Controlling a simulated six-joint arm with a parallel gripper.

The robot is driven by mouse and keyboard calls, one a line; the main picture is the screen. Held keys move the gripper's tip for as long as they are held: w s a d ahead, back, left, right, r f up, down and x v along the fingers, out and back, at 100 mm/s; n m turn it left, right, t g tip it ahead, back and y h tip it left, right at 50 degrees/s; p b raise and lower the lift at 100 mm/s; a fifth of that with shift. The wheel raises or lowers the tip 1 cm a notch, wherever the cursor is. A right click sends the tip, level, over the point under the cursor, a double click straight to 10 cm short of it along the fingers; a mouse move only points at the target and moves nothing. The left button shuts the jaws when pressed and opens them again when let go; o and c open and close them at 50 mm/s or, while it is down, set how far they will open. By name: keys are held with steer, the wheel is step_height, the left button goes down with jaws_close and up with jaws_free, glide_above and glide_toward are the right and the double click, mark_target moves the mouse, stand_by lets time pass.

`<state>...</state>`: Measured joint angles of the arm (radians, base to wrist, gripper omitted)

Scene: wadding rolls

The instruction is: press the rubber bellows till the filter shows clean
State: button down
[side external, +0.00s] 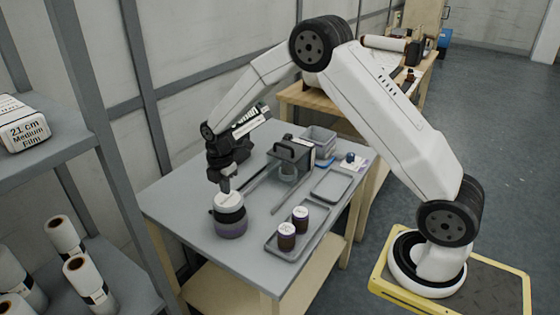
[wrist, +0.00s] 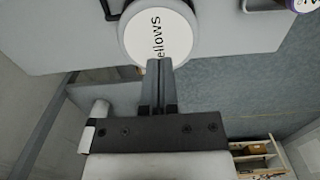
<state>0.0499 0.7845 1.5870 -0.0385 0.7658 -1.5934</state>
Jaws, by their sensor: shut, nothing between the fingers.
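The rubber bellows (side external: 230,222) stands upright near the left front of the grey table, with a white top and a dark purplish lower body. In the wrist view its round white top (wrist: 150,38) carries the letters "ellows"; part of the word is covered by my fingers. My gripper (side external: 226,187) is shut and empty, pointing down right over the top. In the wrist view the closed fingertips (wrist: 159,64) overlap the top's near edge. I cannot tell whether they touch it. I cannot make out the filter's state.
A dark apparatus (side external: 291,155) with long rails stands mid-table. A grey tray (side external: 272,247) holds two dark jars (side external: 293,229) with white lids, right of the bellows. An empty tray (side external: 332,186) and a grey bin (side external: 319,139) lie farther back. Shelves with white rolls (side external: 66,236) stand at left.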

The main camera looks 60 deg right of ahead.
mark_target(227, 200)
steer(key=shift+f, duration=1.15)
steer(key=shift+f, duration=2.2)
steer(key=shift+s, duration=0.1)
steer(key=shift+r, duration=0.1)
step_height(227, 200, up, 14)
steer(key=shift+a+r, duration=0.15)
steer(key=shift+r, duration=0.1)
